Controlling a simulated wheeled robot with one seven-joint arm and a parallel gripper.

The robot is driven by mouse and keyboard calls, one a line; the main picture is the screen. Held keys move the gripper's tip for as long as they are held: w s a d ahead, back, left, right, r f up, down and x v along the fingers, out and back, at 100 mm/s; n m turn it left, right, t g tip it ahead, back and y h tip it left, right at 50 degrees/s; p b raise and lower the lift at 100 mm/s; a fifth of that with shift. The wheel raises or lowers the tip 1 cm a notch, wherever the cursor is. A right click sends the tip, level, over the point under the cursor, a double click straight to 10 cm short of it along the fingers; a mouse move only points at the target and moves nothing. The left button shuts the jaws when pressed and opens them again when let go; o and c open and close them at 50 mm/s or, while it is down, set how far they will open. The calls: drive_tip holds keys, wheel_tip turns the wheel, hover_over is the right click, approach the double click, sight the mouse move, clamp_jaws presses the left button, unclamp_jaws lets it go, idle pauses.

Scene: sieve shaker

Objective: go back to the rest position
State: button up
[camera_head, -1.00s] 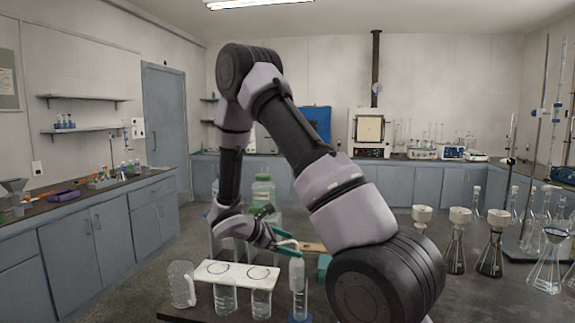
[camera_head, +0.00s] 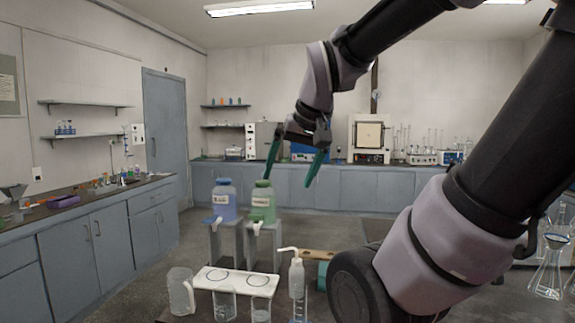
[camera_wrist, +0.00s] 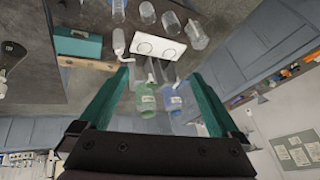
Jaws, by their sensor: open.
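My gripper (camera_head: 294,168) is raised in the air in the middle of the head view, its two green fingers spread apart and pointing down. Nothing is between the fingers. In the wrist view my gripper (camera_wrist: 157,90) is also open, with the table far below it. My arm reaches in from the right and bends over at the top.
A white holder plate (camera_head: 236,279), a wash bottle (camera_head: 297,277), a clear jug (camera_head: 180,290) and a teal box (camera_wrist: 78,43) are near. The air around my gripper is clear.

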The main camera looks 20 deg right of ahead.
drive_tip(key=shift+s+a+r+m+t+y, duration=0.15)
drive_tip(key=shift+s+a+r+m+t, duration=0.15)
drive_tip(key=shift+r, duration=0.2)
drive_tip(key=shift+s+a+r+m+t+y, duration=0.2)
drive_tip(key=shift+s+a+r+t, duration=0.1)
drive_tip(key=shift+r+t, duration=0.15)
drive_tip(key=shift+d, duration=0.1)
idle(0.9)
